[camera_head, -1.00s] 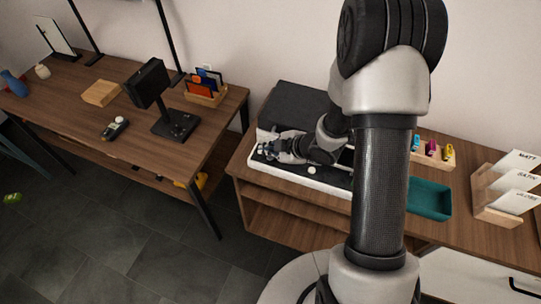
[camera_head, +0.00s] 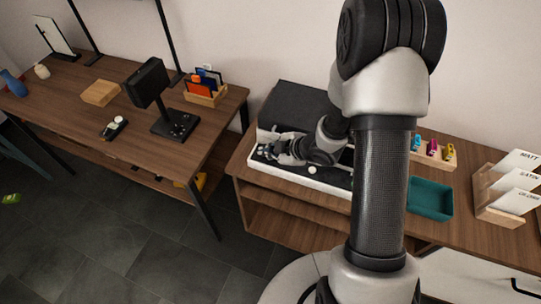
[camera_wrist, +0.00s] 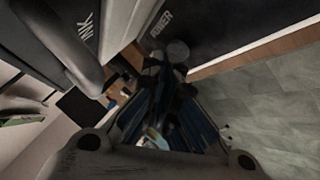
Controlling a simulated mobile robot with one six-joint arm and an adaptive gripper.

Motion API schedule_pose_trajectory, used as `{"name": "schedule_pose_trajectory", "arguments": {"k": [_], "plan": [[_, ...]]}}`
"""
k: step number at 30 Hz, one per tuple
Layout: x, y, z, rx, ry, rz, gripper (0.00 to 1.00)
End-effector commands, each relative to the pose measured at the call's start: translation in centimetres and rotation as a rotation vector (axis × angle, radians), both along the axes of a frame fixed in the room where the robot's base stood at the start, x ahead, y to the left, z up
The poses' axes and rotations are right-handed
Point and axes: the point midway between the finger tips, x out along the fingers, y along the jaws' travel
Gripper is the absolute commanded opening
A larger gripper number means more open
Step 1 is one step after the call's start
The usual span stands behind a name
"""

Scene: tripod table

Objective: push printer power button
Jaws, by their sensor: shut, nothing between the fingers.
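The printer, with a black lid and a white body (camera_head: 318,187), stands on the wooden cabinet in the head view. My gripper (camera_head: 270,153) is low over the left end of its dark front panel. Small light spots show beside the fingertips at that end, and a round white button (camera_head: 312,170) lies farther right. In the wrist view, my gripper (camera_wrist: 163,70) is shut and empty. A round grey button (camera_wrist: 178,50) shows at its fingertips, near the partly hidden "POWER" label (camera_wrist: 161,23). I cannot tell whether the fingers touch it. An "INK" label (camera_wrist: 86,32) is to the left.
A teal tray (camera_head: 430,213), a wooden holder with coloured bottles (camera_head: 433,151) and a card rack (camera_head: 495,207) stand right of the printer. The desk (camera_head: 75,95) is to the left, across a gap. Dark floor lies in front.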

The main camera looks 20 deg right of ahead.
Motion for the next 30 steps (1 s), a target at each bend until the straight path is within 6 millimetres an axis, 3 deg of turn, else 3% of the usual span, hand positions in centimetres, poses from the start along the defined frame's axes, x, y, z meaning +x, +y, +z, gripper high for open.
{"name": "schedule_pose_trajectory", "arguments": {"k": [19,30], "plan": [[0.0,0.0,-0.6,0.000,0.000,0.000,0.00],[0.0,0.0,1.0,0.000,0.000,0.000,0.00]]}}
